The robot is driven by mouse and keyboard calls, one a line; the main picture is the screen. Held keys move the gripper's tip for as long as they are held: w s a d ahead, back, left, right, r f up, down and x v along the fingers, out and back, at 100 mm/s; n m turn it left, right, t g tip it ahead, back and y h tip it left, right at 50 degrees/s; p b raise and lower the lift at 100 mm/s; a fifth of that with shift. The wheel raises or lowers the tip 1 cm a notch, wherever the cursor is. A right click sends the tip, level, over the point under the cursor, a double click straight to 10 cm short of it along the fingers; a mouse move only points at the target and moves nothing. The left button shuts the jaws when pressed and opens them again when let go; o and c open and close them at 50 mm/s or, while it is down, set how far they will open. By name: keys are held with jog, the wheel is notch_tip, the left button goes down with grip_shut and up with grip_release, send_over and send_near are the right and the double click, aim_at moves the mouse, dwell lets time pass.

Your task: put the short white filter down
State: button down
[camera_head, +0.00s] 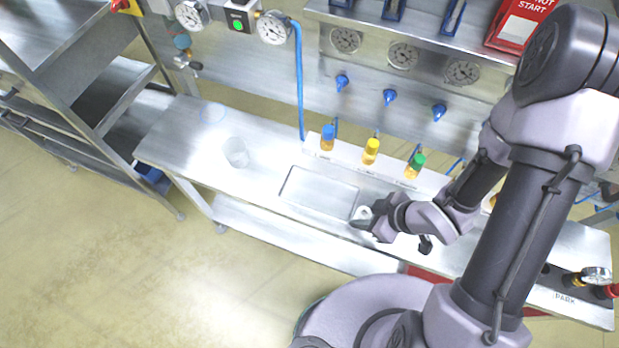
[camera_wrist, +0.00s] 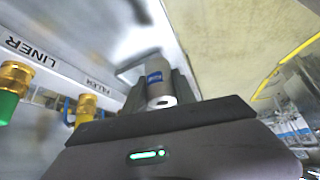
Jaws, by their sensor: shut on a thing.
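The short white filter (camera_wrist: 160,92) is a small pale cylinder with a blue label and a dark hole in its near end. My gripper (camera_wrist: 158,80) is shut on it, with a dark finger on each side. In the head view the white filter (camera_head: 364,212) shows as a small pale ring at the tips of my gripper (camera_head: 362,219). It is at the right end of a shallow rectangular recess (camera_head: 318,190) in the steel bench. I cannot tell whether the filter touches the surface below.
A clear beaker (camera_head: 236,153) stands on the bench (camera_head: 190,135) to the left. Blue-capped (camera_head: 327,138), yellow-capped (camera_head: 371,151) and green-capped (camera_head: 415,166) fittings line a rail behind the recess. A blue hose (camera_head: 300,80) hangs behind. The bench between beaker and recess is clear.

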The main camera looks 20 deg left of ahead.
jog(key=w+a, duration=0.2)
jog(key=a, duration=0.2)
jog(key=w+a+f, duration=0.1)
jog(key=w+a, duration=0.1)
jog(key=a, duration=0.2)
jog(key=w+a+b, duration=0.1)
jog(key=w+a, duration=0.1)
jog(key=a, duration=0.2)
jog(key=shift+w+a+f, duration=0.35)
notch_tip(320, 180, down, 4)
jog(key=shift+a+r+b, duration=0.1)
jog(key=shift+b, duration=0.8)
jog(key=shift+w+r, duration=0.1)
jog(key=c, duration=1)
grip_release()
